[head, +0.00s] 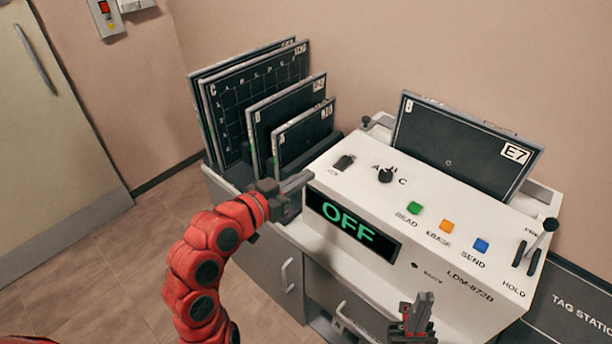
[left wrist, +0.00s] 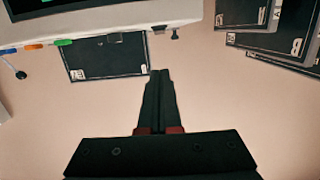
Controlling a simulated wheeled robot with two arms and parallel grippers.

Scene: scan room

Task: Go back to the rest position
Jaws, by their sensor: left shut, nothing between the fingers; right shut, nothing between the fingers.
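My left gripper (head: 296,182) is on the end of a red arm that comes in from the lower left. It is shut and empty, in front of the upper left corner of the white machine (head: 440,262). In the left wrist view its closed dark fingers (left wrist: 157,76) point at the wall, with nothing between them. My right gripper (head: 424,302) shows at the bottom of the head view, in front of the machine's lower front. Its fingers are together and empty. Most of the right arm is out of view.
The machine has a green OFF display (head: 353,225), a knob (head: 385,175), green, orange and blue buttons (head: 446,227) and a black plate marked E7 (head: 462,150). Several dark plates (head: 262,95) stand in a rack at left. A door (head: 52,130) and open floor (head: 130,250) lie further left.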

